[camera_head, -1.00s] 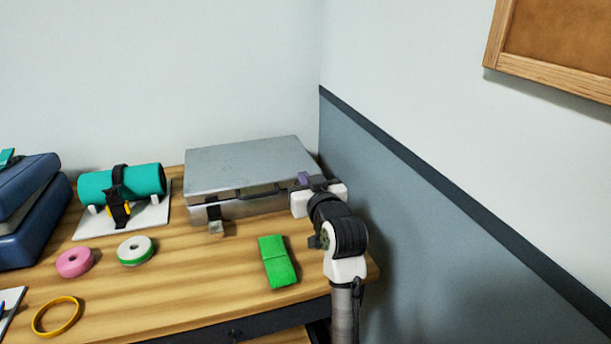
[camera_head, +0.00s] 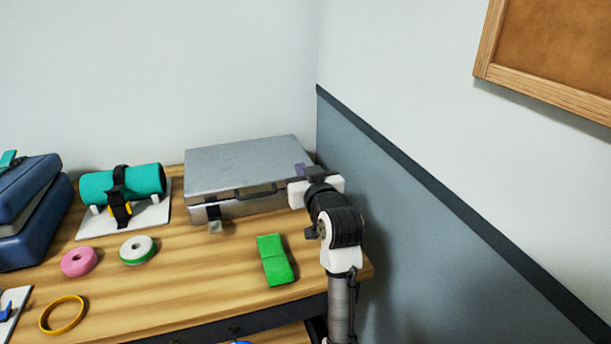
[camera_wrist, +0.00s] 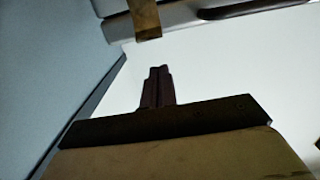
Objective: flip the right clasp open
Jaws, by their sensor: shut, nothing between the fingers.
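A silver metal case (camera_head: 250,158) lies at the back of the table, lid down, with a dark handle (camera_head: 258,191) on its front. Its left clasp (camera_head: 214,212) hangs at the front left. The right clasp is hidden behind my gripper in the head view. In the wrist view a brass-coloured clasp (camera_wrist: 146,18) shows at the top, against the case edge. My gripper (camera_wrist: 158,72) is shut and empty, its fingertips just below the clasp in that picture, with a gap between. In the head view my gripper (camera_head: 300,169) is at the case's front right corner.
The wall (camera_head: 390,190) stands close on the right of the case and my arm. A teal roll (camera_head: 140,182) on a stand, a pink roll (camera_head: 79,262) and a white-green roll (camera_head: 137,250) are to the left.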

